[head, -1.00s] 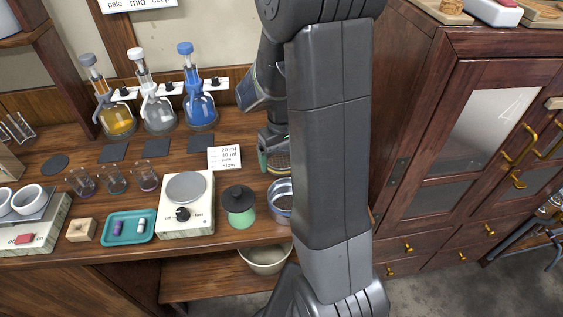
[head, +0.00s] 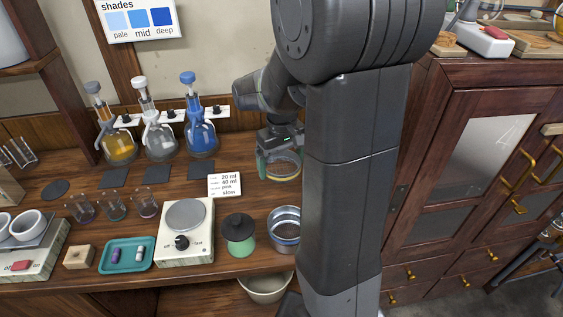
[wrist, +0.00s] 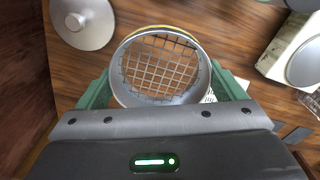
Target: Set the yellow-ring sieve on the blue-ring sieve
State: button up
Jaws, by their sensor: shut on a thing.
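My gripper (head: 280,160) has green fingers shut on the yellow-ring sieve (head: 284,172), at the back of the bench beside the arm. In the wrist view the sieve (wrist: 160,68) sits between the fingers, with its wire mesh facing the camera and a thin yellow edge at the far rim. It appears to be above the wooden bench, though the height is hard to judge. The blue-ring sieve (head: 285,224), a metal cup with a bluish band, stands at the front of the bench, close to my arm. The two sieves are apart.
A green jar with a black lid (head: 239,235) stands just left of the blue-ring sieve. Further left are a hotplate (head: 186,214) and a teal tray (head: 126,256). A knobbed grey disc (wrist: 82,20) lies on the bench.

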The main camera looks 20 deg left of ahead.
aim_at(281, 168)
jog(key=shift+r+p, duration=1.4)
jog(key=shift+r, duration=0.45)
